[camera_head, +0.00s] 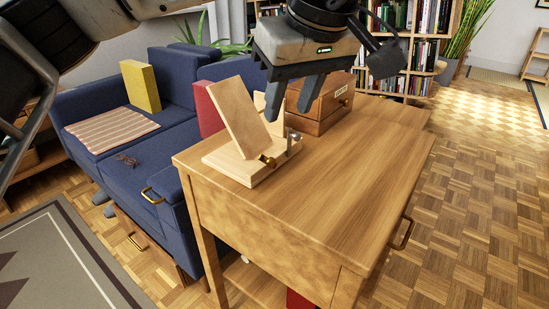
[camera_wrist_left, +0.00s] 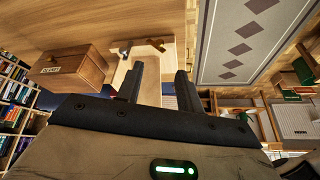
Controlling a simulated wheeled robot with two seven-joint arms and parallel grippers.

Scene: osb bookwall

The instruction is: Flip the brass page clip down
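A wooden book stand with a tilted back board (camera_head: 242,112) and a flat base (camera_head: 234,165) stands on the wooden cabinet. A small brass clip (camera_head: 266,160) sits at the base's front edge; it also shows in the wrist view (camera_wrist_left: 155,45). A grey metal piece (camera_head: 291,138) stands upright beside it, to its right. Whether the brass clip is up or down is hard to tell at this size. My left gripper (camera_head: 287,115) is open and empty, above and behind the clip, apart from it. In the wrist view its fingers (camera_wrist_left: 160,68) point toward the stand.
A wooden box with a label (camera_head: 325,105) stands behind the stand. A red book (camera_head: 206,108) is close to its left. The cabinet top (camera_head: 345,170) is clear at the front and right. A blue sofa (camera_head: 170,140) is at the left, bookshelves (camera_head: 415,50) behind.

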